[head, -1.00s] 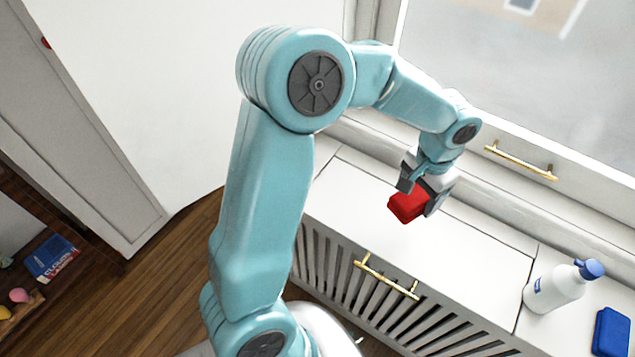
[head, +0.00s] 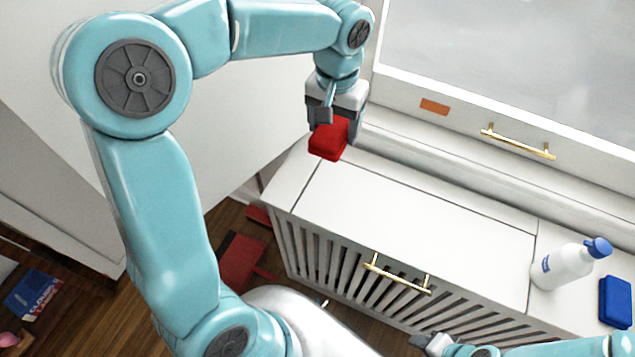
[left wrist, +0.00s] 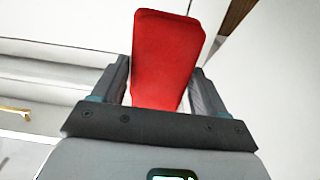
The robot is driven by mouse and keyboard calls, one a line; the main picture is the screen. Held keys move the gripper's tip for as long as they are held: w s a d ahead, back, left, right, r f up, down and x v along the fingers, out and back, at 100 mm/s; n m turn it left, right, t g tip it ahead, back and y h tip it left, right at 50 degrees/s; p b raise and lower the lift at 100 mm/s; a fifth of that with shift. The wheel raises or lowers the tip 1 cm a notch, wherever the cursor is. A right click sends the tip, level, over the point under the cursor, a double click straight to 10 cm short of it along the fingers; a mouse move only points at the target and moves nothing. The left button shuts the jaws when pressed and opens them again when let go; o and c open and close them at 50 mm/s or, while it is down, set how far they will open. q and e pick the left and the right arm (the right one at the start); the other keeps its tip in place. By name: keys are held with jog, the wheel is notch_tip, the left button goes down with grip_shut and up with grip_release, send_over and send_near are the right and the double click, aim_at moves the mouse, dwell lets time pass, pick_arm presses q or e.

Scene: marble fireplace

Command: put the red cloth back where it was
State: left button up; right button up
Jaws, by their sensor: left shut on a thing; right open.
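The red cloth (head: 328,139) is a folded block held in my left gripper (head: 333,116), over the left end of the white cabinet top. In the left wrist view the red cloth (left wrist: 166,55) sits between the two fingers of the left gripper (left wrist: 160,85). I cannot tell how far above the top it is. My right gripper (head: 428,341) is low at the front of the cabinet, only partly in view, open and with nothing seen in it.
The white slatted cabinet (head: 420,205) stands under the window, its top mostly clear. A white bottle with a blue cap (head: 562,266) and a blue folded cloth (head: 616,302) stand at its right end. An orange patch (head: 435,107) is on the window frame. Red items (head: 240,262) lie on the floor.

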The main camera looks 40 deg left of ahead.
pick_arm(q)
jog(key=shift+a+f, duration=0.1)
jog(key=shift+f, duration=0.05)
jog(key=b, duration=0.1)
send_over(331, 189)
notch_tip(331, 189, down, 15)
jog(key=shift+r, duration=0.1)
jog(key=shift+f+b, duration=0.35)
jog(key=shift+f, duration=1.75)
jog(key=shift+f, duration=0.2)
jog(key=o, duration=1)
jog(key=shift+r, duration=0.1)
